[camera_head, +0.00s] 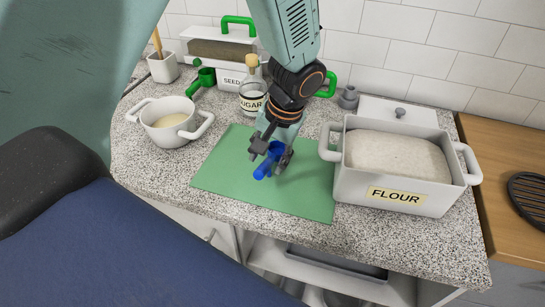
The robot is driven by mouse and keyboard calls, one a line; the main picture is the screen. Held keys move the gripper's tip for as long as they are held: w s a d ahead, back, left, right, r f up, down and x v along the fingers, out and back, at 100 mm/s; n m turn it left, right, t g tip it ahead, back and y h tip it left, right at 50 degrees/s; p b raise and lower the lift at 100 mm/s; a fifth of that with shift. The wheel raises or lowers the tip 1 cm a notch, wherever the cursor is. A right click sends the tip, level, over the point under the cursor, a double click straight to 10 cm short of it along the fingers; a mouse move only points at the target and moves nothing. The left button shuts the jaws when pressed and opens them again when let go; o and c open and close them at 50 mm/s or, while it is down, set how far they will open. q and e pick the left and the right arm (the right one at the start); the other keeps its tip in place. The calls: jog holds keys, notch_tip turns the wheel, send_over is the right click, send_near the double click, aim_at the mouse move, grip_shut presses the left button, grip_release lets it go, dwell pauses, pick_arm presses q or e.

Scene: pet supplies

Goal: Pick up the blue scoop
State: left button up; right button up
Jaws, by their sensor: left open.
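The blue scoop (263,171) is at the middle of the green mat (221,173) on the speckled counter. My left gripper (270,157) reaches down from above, with its dark fingers on either side of part of the scoop. The gripper is open. The fingers and wrist cover part of the scoop, and I cannot tell whether they touch it. My right gripper is not in the view.
A white flour bin (392,190) stands right of the mat. A white two-handled pot (168,135) stands to the left. Behind are a sugar jar (252,99), a green scoop (206,76) and a seed box (233,78). The mat's front part is clear.

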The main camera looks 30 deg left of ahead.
aim_at(268, 161)
pick_arm(q)
jog(key=x, duration=0.2)
jog(key=shift+d+f, duration=0.15)
jog(key=shift+f, duration=0.2)
jog(key=shift+w+f, duration=0.15)
jog(key=shift+f, duration=0.2)
jog(key=shift+a+f, duration=0.15)
jog(key=shift+a, duration=0.2)
jog(key=shift+d, duration=0.2)
jog(key=c, duration=0.4)
jog(key=shift+a, duration=0.15)
jog(key=c, duration=0.5)
grip_shut()
